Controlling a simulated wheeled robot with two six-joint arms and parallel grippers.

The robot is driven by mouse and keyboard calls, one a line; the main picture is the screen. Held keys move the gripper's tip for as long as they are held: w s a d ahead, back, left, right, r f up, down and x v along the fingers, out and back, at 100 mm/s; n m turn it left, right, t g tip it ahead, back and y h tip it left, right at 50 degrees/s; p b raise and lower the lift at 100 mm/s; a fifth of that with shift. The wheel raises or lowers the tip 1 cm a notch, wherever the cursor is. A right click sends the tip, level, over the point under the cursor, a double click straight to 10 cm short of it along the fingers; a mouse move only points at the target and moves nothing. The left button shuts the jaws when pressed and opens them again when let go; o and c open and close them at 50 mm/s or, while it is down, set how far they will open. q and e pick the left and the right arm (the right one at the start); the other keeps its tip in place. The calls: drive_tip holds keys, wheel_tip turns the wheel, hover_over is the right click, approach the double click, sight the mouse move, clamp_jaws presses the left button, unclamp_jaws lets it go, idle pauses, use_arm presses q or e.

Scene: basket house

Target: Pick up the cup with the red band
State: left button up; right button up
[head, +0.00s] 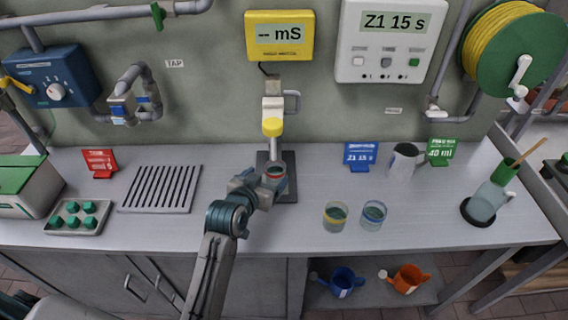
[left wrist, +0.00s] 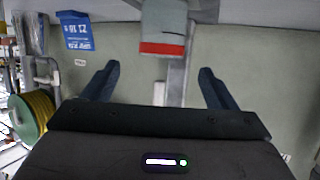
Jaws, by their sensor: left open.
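The cup with the red band (head: 276,172) stands on a dark stand (head: 289,160) at the middle of the bench, under the yellow meter's probe. It also shows in the left wrist view (left wrist: 163,28), at the top centre, with its red band visible. My left gripper (head: 262,181) is open beside the cup, partly covering it in the head view. In the left wrist view its two fingers (left wrist: 158,70) are spread, with the cup between their directions; I cannot tell whether they touch it. My right gripper is not in view.
A yellow-banded cup (head: 335,217) and a blue-banded cup (head: 373,215) stand to the right. A metal jug (head: 404,162) and blue sign (head: 360,156) stand behind them. A slotted drain (head: 161,188) is at left. The bench front between drain and cups is clear apart from my arm.

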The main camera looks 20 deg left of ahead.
sight(279, 163)
use_arm(q)
drive_tip(key=x, duration=0.2)
drive_tip(key=p+x, duration=0.1)
drive_tip(key=x, duration=0.1)
drive_tip(key=shift+r, duration=0.3)
drive_tip(key=shift+w+f, duration=0.2)
drive_tip(key=shift+w, duration=0.2)
drive_tip(key=p+x, duration=0.2)
drive_tip(key=x, duration=0.1)
drive_tip(key=shift+w+a+f, duration=0.1)
drive_tip(key=shift+w+f, duration=0.05)
drive_tip(key=shift+w, duration=0.1)
drive_tip(key=shift+w+f, duration=0.15)
drive_tip(key=shift+w, duration=0.2)
drive_tip(key=shift+w+f, duration=0.15)
drive_tip(key=shift+w, duration=0.05)
drive_tip(key=shift+s, duration=0.1)
drive_tip(key=c, duration=1.1)
drive_tip(key=shift+c, duration=0.5)
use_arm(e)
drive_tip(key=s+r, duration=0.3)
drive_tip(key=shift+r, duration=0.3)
